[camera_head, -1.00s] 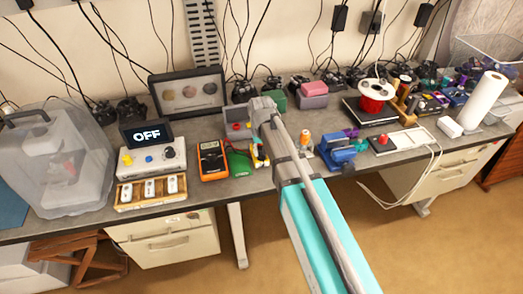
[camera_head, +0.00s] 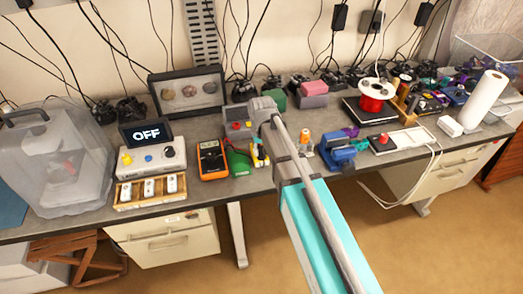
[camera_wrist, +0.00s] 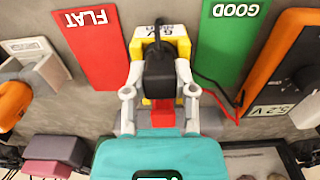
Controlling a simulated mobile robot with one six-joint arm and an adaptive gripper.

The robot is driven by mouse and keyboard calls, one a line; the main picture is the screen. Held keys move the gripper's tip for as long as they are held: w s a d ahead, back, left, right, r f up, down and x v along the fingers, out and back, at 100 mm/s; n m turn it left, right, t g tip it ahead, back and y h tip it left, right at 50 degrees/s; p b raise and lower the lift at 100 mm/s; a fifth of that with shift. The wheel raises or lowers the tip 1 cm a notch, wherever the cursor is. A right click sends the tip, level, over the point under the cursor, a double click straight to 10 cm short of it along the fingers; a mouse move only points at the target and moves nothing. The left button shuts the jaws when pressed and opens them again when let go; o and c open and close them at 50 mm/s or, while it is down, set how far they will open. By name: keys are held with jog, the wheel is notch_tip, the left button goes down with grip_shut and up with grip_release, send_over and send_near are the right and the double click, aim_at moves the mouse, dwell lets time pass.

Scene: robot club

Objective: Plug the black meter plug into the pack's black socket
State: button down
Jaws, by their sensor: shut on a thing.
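In the wrist view my gripper (camera_wrist: 160,92) is shut on the black meter plug (camera_wrist: 159,72), with a finger on each side. A black lead rises from the plug's far end. The yellow-and-white pack (camera_wrist: 182,35) lies directly under and around the plug. The black socket is hidden, so I cannot tell whether the plug is in it. A red piece (camera_wrist: 162,114) shows just below the plug. A red lead runs from the pack's side toward the orange meter (camera_wrist: 282,55), which reads 5.2 V. The meter (camera_head: 212,160) also shows in the head view; my arm partly covers the pack.
A red FLAT card (camera_wrist: 88,48) and a green GOOD card (camera_wrist: 230,45) flank the pack. A box with an OFF display (camera_head: 148,155) stands left of the meter on the bench. A blue vise-like tool (camera_head: 336,152) stands right of my arm.

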dwell(0.7)
jog(key=shift+c, duration=1.8)
grip_release()
jog(key=shift+f, duration=0.1)
jog(key=shift+r, duration=0.2)
